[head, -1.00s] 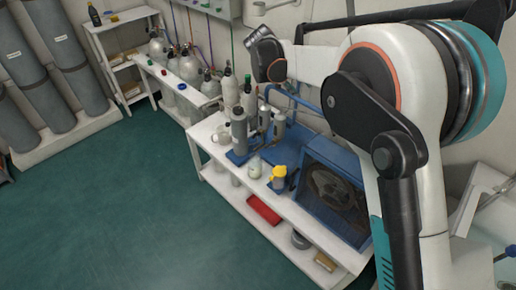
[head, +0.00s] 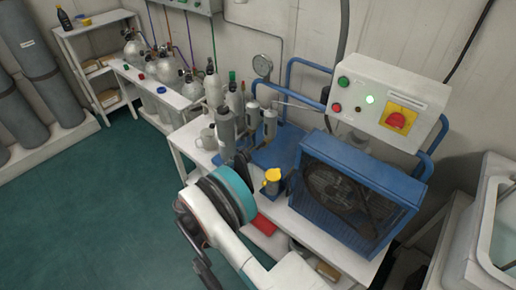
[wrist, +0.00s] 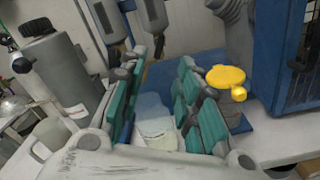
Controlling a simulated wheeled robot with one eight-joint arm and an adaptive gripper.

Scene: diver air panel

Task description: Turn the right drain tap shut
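Two grey filter housings stand side by side: the left one (wrist: 104,20) and the right one (wrist: 154,14) at the top of the wrist view. In the head view they are the left housing (head: 253,114) and the right housing (head: 270,124). Small dark fittings sit at their lower ends; I cannot make out the right drain tap's handle or its angle. My gripper (wrist: 160,68) is open, with teal pads apart and nothing clasped between them. It points toward the housings' lower ends. In the head view my own arm mostly hides it.
The blue caged compressor (head: 345,196) is at right, a grey cylinder (wrist: 62,72) at left.

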